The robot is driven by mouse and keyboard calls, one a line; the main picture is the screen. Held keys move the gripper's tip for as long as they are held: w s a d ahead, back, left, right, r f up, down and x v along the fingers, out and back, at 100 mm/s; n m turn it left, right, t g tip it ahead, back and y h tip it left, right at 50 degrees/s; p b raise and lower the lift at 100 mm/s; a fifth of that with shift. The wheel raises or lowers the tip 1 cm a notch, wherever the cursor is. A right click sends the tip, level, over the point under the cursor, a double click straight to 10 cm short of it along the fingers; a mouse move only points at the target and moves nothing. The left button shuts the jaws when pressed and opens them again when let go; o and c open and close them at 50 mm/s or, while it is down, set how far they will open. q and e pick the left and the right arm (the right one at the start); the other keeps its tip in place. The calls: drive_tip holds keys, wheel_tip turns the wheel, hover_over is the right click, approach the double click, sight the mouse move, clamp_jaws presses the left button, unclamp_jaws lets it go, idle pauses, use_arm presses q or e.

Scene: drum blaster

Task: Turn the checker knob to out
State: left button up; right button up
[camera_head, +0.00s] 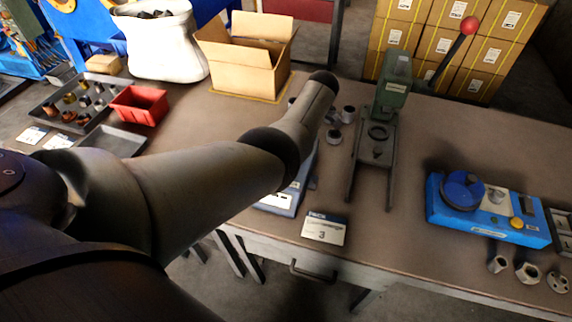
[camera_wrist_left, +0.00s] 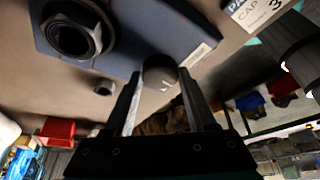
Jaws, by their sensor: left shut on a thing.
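A blue checker box (camera_wrist_left: 135,28) fills the upper part of the left wrist view, with a large dark ring (camera_wrist_left: 75,30) on its face. A dark round knob (camera_wrist_left: 160,72) with a light mark sits at the box's lower edge. My left gripper (camera_wrist_left: 158,88) is shut on this knob, one finger on each side. In the head view my left arm hides most of the box; only its blue front part (camera_head: 283,200) shows. The left fingers are hidden there. My right gripper is in neither view.
A card marked 3 (camera_head: 324,229) lies at the table's front edge. A green press (camera_head: 394,80) with a red-tipped lever stands right of my arm. Another blue device (camera_head: 485,211) with a dial is at the right. A cardboard box (camera_head: 240,65) and red bin (camera_head: 139,105) stand left.

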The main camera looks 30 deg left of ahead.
use_arm(q)
drive_tip(key=shift+n+b, duration=0.65)
drive_tip(key=shift+n, duration=0.15)
drive_tip(key=shift+h, duration=0.3)
drive_tip(key=o, duration=1.4)
drive_tip(key=shift+c, duration=0.2)
drive_tip(key=shift+r, duration=0.1)
drive_tip(key=b+v, duration=0.1)
drive_tip(key=v, duration=1.4)
drive_tip(key=shift+w, duration=0.2)
